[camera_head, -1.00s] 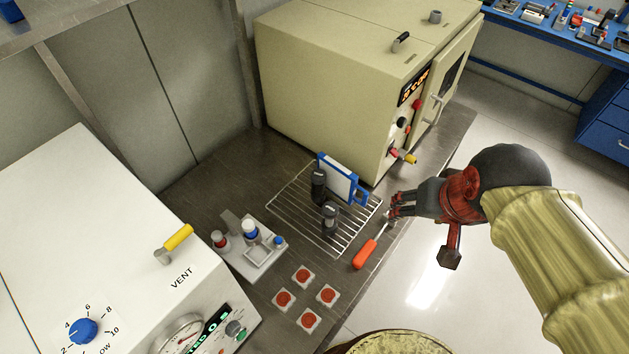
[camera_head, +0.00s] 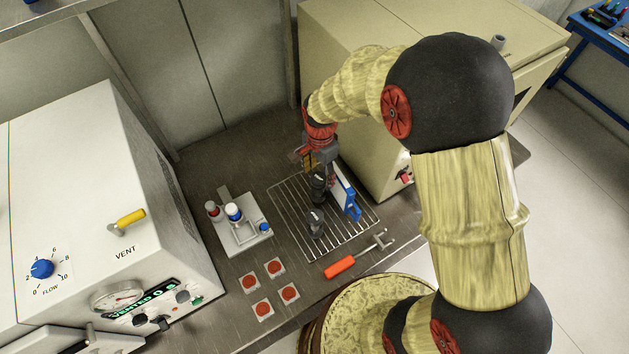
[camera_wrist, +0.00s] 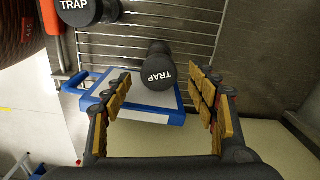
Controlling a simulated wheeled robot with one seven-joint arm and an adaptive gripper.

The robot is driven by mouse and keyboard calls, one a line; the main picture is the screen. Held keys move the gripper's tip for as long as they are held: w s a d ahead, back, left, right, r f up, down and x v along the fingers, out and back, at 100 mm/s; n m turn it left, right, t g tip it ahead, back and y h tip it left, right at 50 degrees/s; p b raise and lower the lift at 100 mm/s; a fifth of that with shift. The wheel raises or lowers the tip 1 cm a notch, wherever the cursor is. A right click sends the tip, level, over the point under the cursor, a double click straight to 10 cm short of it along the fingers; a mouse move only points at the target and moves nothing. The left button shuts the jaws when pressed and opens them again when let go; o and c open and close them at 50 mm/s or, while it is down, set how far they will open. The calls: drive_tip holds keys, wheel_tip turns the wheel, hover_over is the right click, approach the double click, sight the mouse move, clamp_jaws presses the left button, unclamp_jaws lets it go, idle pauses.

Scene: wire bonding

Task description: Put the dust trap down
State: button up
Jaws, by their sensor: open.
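Two black cylinders labelled TRAP stand upright on the wire rack (camera_head: 345,244). One trap (camera_head: 318,188) stands beside the blue-framed white panel (camera_head: 349,200); the other trap (camera_head: 316,224) stands nearer the front of the bench. My gripper (camera_head: 318,164) is above the trap by the panel, its fingers partly hidden by my wrist. In the wrist view, my gripper (camera_wrist: 161,80) is open, with that trap (camera_wrist: 158,72) between the fingertips and gaps on both sides. The blue-framed panel (camera_wrist: 118,96) shows behind it, and the other trap (camera_wrist: 82,14) is at top left.
A red-handled tool (camera_head: 341,266) lies in front of the rack. Several red-topped square pieces (camera_head: 274,267) and a grey tray (camera_head: 246,236) with small bottles are left of it. A beige oven (camera_head: 360,110) stands close behind, and a white machine (camera_head: 80,200) at left.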

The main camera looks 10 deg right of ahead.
drive_tip(key=shift+f+b, duration=0.6)
drive_tip(key=shift+f, duration=3.4)
drive_tip(key=shift+c, duration=1.4)
drive_tip(key=shift+r, duration=0.1)
drive_tip(key=c, duration=1.1)
drive_tip(key=shift+c, duration=0.7)
